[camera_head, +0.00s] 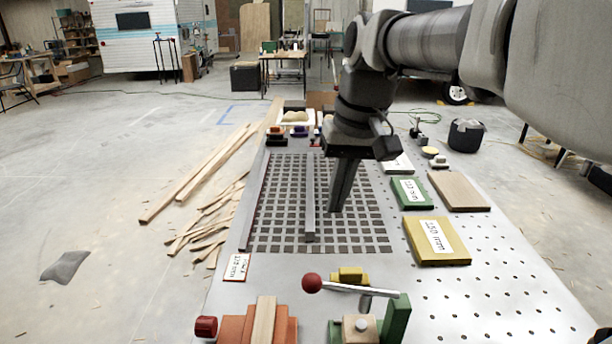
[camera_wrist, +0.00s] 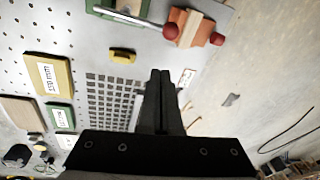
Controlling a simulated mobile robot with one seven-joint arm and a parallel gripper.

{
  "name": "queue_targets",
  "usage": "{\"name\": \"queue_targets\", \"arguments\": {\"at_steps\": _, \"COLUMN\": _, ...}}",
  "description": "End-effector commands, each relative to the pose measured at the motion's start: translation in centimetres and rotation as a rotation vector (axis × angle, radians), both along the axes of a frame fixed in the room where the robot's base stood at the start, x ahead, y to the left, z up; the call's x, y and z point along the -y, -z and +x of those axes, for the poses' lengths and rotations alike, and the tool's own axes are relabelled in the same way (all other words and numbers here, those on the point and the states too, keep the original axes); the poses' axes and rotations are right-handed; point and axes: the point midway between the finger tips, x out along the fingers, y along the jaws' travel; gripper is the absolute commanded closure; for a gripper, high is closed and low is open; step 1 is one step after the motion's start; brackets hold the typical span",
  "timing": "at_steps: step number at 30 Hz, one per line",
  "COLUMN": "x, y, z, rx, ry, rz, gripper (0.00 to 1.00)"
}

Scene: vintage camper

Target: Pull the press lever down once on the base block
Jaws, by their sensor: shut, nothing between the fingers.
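The press lever (camera_head: 350,288) is a pale rod with a red ball knob (camera_head: 312,283) at its left end. It lies nearly level above a base block (camera_head: 360,329) with green and wood parts at the near edge of the table. In the wrist view the lever (camera_wrist: 138,18) shows at the top, with its red knob (camera_wrist: 170,31). My gripper (camera_head: 336,208) points down over the dark grid, well behind the lever and apart from it. Its fingers (camera_wrist: 160,75) are together and hold nothing.
Yellow (camera_head: 437,240) and green (camera_head: 411,193) labelled blocks lie right of the grid. A small yellow piece (camera_head: 349,275) sits just behind the lever. An orange block with a wood strip (camera_head: 264,320) stands left of it. A long bar (camera_head: 309,205) crosses the grid.

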Motion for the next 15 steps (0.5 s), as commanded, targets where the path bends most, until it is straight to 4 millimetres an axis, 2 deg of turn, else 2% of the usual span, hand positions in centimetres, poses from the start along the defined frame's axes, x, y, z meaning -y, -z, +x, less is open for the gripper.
{"name": "queue_targets", "arguments": {"at_steps": 9, "x": -1.0, "y": 6.8, "z": 0.5, "rx": -0.005, "ry": -0.001, "rz": -0.001, "gripper": 1.0}}
{"name": "queue_targets", "arguments": {"at_steps": 12, "x": -1.3, "y": 8.8, "z": 0.6, "rx": -0.006, "ry": 0.0, "rz": -0.001, "gripper": 1.0}}
{"name": "queue_targets", "arguments": {"at_steps": 15, "x": -1.9, "y": 10.0, "z": -0.2, "rx": -0.003, "ry": -0.002, "rz": -0.001, "gripper": 1.0}}
